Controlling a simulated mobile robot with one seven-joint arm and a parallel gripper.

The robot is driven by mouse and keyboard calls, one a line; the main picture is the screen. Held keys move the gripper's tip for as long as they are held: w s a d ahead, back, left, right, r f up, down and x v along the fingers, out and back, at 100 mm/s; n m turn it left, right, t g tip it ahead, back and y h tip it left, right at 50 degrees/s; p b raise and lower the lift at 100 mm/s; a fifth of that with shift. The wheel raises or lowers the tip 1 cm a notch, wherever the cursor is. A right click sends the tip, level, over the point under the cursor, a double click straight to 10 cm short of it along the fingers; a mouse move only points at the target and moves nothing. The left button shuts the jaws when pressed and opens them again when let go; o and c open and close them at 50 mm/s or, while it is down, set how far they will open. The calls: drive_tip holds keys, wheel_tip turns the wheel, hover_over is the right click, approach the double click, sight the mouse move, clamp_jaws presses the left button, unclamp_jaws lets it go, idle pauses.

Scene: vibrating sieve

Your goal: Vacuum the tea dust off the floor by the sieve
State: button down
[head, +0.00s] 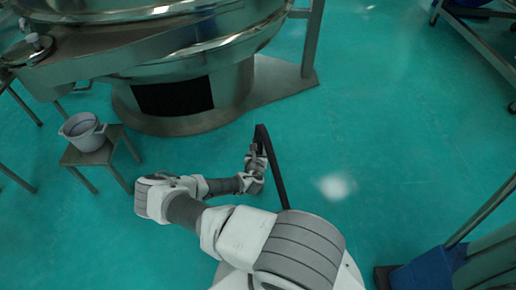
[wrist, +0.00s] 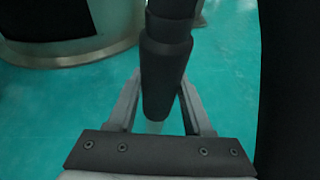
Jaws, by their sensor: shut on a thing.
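My gripper (head: 256,166) is out over the green floor (head: 385,140), in front of the sieve. In the wrist view my gripper (wrist: 159,82) has its two fingers on either side of a dark round tube, the vacuum wand (wrist: 167,60), and is shut on it. A long black tube or hose (head: 275,172) bends beside my gripper in the head view. A wide black shape (wrist: 290,90) fills the right edge of the wrist view. The steel sieve (head: 225,90) stands at the upper left.
A grey pail (head: 84,131) stands on a small stool (head: 103,152) left of my arm. A blue container (head: 425,272) is at the lower right. A metal frame (head: 478,50) stands at the upper right.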

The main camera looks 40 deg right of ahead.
drive_tip(key=s+a, duration=0.5)
drive_tip(key=s, duration=0.1)
drive_tip(key=shift+a, duration=0.35)
idle(0.4)
idle(0.6)
drive_tip(key=shift+s+d, duration=0.25)
drive_tip(key=shift+d, duration=0.65)
drive_tip(key=shift+s+d, duration=0.3)
drive_tip(key=shift+d, duration=0.65)
drive_tip(key=shift+s+d, duration=0.25)
drive_tip(key=shift+d, duration=0.65)
drive_tip(key=s+d, duration=0.5)
drive_tip(key=d, duration=0.1)
drive_tip(key=shift+d, duration=0.25)
drive_tip(key=shift+r, duration=0.1)
